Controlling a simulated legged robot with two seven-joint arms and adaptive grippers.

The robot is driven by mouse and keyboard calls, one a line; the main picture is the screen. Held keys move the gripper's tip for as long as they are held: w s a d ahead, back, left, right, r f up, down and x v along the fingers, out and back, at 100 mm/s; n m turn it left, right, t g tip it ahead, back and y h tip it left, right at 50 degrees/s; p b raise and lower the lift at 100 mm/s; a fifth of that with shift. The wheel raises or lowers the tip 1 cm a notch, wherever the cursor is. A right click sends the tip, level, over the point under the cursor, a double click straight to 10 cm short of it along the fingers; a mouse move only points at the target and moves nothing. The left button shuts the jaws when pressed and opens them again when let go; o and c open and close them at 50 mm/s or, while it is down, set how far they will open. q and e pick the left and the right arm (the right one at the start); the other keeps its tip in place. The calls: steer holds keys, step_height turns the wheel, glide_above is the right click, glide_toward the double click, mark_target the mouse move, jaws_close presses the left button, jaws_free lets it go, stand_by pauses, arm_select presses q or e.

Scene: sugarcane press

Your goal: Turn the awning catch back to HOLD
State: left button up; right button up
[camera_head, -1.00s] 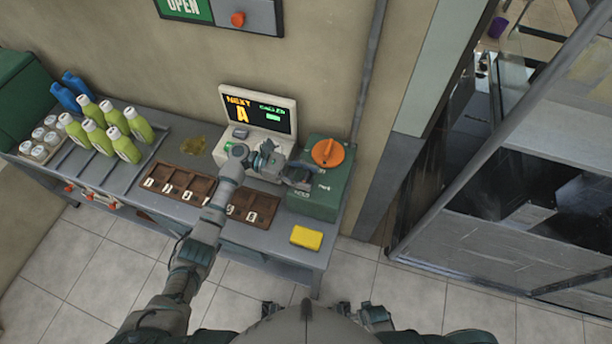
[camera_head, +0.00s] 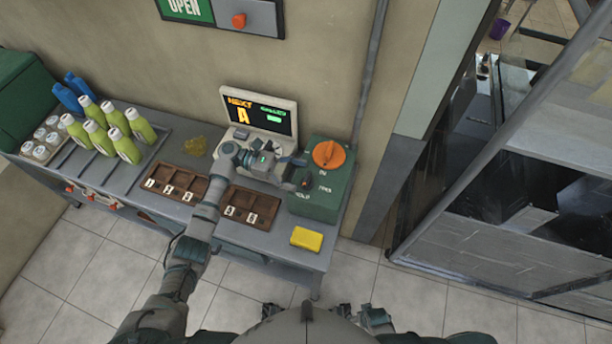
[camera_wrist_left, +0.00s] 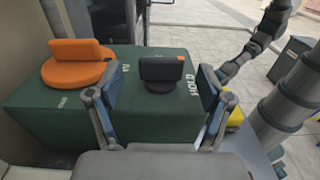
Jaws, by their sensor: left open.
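A green box (camera_head: 322,207) stands at the right end of the bench. It carries a large orange knob (camera_head: 327,154) and a small black catch (camera_head: 306,184) with lettering around it. In the left wrist view the black catch (camera_wrist_left: 161,70) has an upright bar with a small orange mark at its right end. The word HOLD is just right of it. My left gripper (camera_head: 300,173) is open at the box's left side. Its fingers (camera_wrist_left: 158,88) stand apart on either side of the catch in the wrist view, with gaps visible. My right gripper cannot be made out clearly.
A screen unit (camera_head: 260,115) stands left of the box. A brown tray (camera_head: 250,202) with white number cards lies in front of it. A yellow block (camera_head: 307,239) sits at the bench's front edge. Several green bottles (camera_head: 112,125) stand at the left. A pipe (camera_head: 368,70) runs up the wall.

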arm_select(q)
steer(key=v, duration=0.8)
steer(key=shift+a, duration=0.25)
steer(key=shift+w, duration=0.1)
